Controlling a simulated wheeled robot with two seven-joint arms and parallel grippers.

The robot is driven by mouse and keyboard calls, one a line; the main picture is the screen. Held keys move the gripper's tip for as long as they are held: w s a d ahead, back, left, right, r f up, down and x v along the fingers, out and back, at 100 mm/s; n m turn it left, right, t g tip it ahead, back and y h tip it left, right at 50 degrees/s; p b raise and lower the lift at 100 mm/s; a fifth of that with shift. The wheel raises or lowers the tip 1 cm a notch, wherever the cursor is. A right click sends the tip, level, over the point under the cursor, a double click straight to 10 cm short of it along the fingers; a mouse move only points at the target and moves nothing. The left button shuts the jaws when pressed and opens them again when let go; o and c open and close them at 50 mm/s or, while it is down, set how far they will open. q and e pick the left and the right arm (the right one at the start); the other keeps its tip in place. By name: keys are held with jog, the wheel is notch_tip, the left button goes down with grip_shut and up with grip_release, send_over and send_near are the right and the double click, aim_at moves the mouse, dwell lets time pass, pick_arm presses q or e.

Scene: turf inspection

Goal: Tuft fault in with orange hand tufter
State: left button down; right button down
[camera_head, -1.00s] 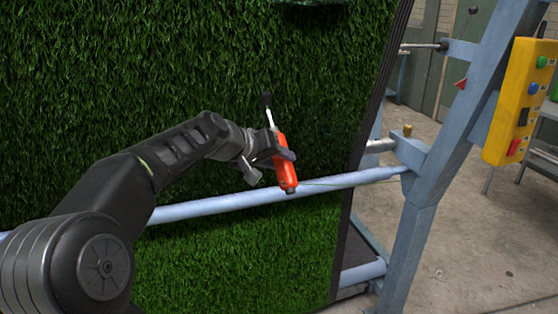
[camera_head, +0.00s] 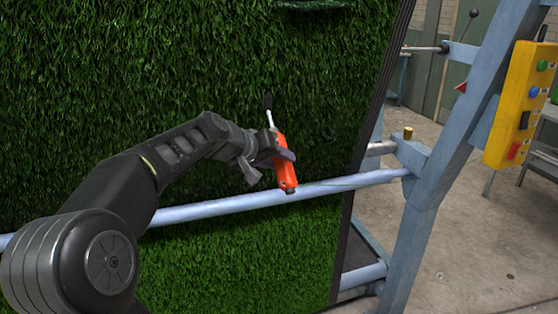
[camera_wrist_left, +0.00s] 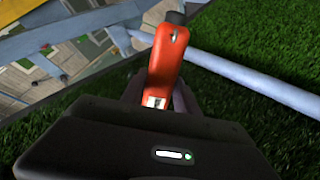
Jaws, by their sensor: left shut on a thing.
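My left gripper (camera_head: 272,157) is shut on the orange hand tufter (camera_head: 285,172), in front of the hanging turf. The tufter stands tilted, its metal shank and dark tip upward. It also shows in the left wrist view (camera_wrist_left: 166,58), between the fingers of my left gripper (camera_wrist_left: 158,100). The green turf sheet (camera_head: 190,60) hangs on the frame. A dark slot-like mark (camera_head: 315,5) shows in the turf at the top edge of the head view; I cannot tell for sure whether it is the fault. The tufter's tip is below this mark. My right gripper is not in view.
A pale blue bar (camera_head: 230,200) crosses in front of the turf, just behind the tufter's lower end. A blue frame post (camera_head: 425,190) and a yellow control box (camera_head: 522,105) with buttons stand at the right. Concrete floor (camera_head: 480,250) lies open beyond.

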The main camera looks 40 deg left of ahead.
pick_arm(q)
jog(key=shift+w+a+r+p, duration=0.35)
jog(key=shift+w+a+p, duration=0.15)
jog(key=shift+a, duration=0.3)
jog(key=shift+r, duration=0.1)
jog(key=shift+s+d+r+p, duration=0.1)
jog(key=shift+d+r+p, duration=0.1)
jog(key=shift+r, duration=0.2)
jog(key=shift+s+d+r+p, duration=0.1)
jog(key=shift+r+p, duration=0.05)
jog(key=shift+r, duration=0.2)
jog(key=shift+d+r+p, duration=0.1)
jog(key=shift+r+p, duration=0.55)
jog(key=shift+r, duration=0.3)
jog(key=shift+w+a+f+b, duration=0.1)
jog(key=shift+a+f+b, duration=0.05)
jog(key=shift+f+b, duration=0.35)
jog(key=shift+w+a+f+b, duration=0.1)
jog(key=shift+f+b, duration=0.3)
jog(key=shift+f, duration=0.05)
